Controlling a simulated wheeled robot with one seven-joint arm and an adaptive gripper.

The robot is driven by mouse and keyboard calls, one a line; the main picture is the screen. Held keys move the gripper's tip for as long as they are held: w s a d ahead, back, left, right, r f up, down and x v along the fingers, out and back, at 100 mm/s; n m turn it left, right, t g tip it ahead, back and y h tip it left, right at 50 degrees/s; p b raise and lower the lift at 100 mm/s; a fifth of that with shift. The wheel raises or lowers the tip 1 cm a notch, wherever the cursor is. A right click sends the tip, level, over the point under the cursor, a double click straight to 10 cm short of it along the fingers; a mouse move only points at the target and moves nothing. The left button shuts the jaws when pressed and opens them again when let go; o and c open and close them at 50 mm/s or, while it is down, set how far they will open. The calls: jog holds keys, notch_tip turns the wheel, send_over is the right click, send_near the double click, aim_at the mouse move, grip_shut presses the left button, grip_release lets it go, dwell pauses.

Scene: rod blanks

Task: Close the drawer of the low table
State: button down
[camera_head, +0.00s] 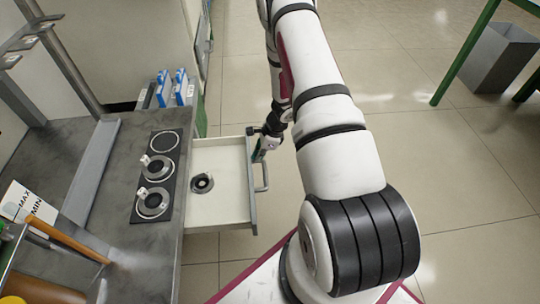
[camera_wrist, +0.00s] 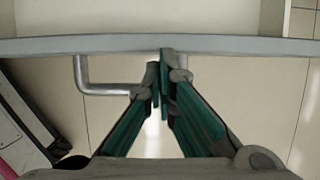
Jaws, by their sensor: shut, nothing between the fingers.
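The drawer (camera_head: 225,211) of the low table (camera_head: 116,240) stands pulled out to the right in the head view, with a round dark ring-shaped part (camera_head: 202,183) inside on its pale floor. Its bar handle (camera_head: 264,177) is on the outer front. My gripper (camera_head: 261,150) is at the far end of the drawer front, by the handle. In the wrist view, my gripper (camera_wrist: 161,75) has its green fingers together, with the tips at the grey drawer front (camera_wrist: 230,46). The handle (camera_wrist: 95,88) shows left of the fingers, partly hidden behind them. Actual contact is hard to tell.
A black panel (camera_head: 145,212) with three round places, two holding ring parts, lies on the tabletop. Blue-and-white boxes (camera_head: 172,90) stand at the back. A grey bin (camera_head: 496,58) is at the upper right. The tiled floor (camera_head: 450,150) right of my arm is clear.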

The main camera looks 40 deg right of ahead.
jog(key=w+a, duration=0.3)
jog(key=a, duration=0.2)
jog(key=w+a, duration=0.3)
jog(key=a, duration=0.2)
jog(key=w+a, duration=0.4)
jog(key=a, duration=0.1)
